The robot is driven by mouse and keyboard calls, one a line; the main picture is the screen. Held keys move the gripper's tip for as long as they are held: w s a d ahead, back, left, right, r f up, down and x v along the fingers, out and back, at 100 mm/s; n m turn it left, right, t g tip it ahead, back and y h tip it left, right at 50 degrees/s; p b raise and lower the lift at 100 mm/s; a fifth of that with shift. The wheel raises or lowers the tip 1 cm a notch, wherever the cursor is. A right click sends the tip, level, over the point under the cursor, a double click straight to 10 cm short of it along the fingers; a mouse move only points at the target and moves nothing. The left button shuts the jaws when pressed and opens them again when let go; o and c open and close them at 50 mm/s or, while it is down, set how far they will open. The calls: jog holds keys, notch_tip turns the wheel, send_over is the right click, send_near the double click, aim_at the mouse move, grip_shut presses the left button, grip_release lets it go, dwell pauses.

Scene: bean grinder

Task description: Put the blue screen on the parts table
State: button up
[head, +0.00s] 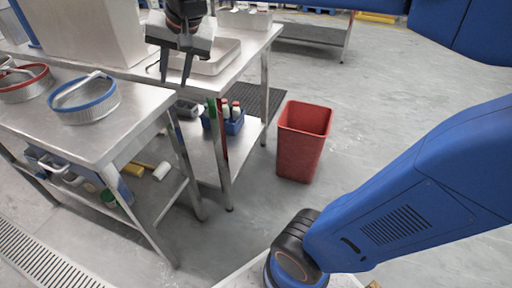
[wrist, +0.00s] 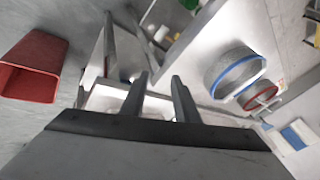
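The blue screen (head: 85,104), a round sieve with a blue rim and a bar handle across the top, lies on the front left steel table (head: 120,135). It also shows in the wrist view (wrist: 232,72), right of my fingers. My gripper (head: 175,82) is apart from it, up and to the right, over the other steel table (head: 238,63) with the shallow tray. Its two fingers are spread with nothing between them, as the wrist view also shows (wrist: 160,84). I cannot tell which table is the parts table.
A red-rimmed screen (head: 22,84) lies left of the blue one. A pale grey block (head: 80,30) stands behind. A metal tray (head: 215,60) is below my gripper. A red bin (head: 303,140) stands on the floor; bottles in a blue caddy (head: 232,122) sit on a lower shelf.

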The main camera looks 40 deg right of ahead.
jog(key=s+d+f+n+h, duration=0.1)
jog(key=s+d+f+n, duration=0.2)
jog(key=s+d+f, duration=0.2)
jog(key=s+d+f+n, duration=0.2)
jog(key=s+d+f, duration=0.3)
jog(key=s+f, duration=0.6)
jog(key=s, duration=0.3)
jog(key=shift+s+d+n+h, duration=0.2)
jog(key=shift+d+n+h, duration=0.2)
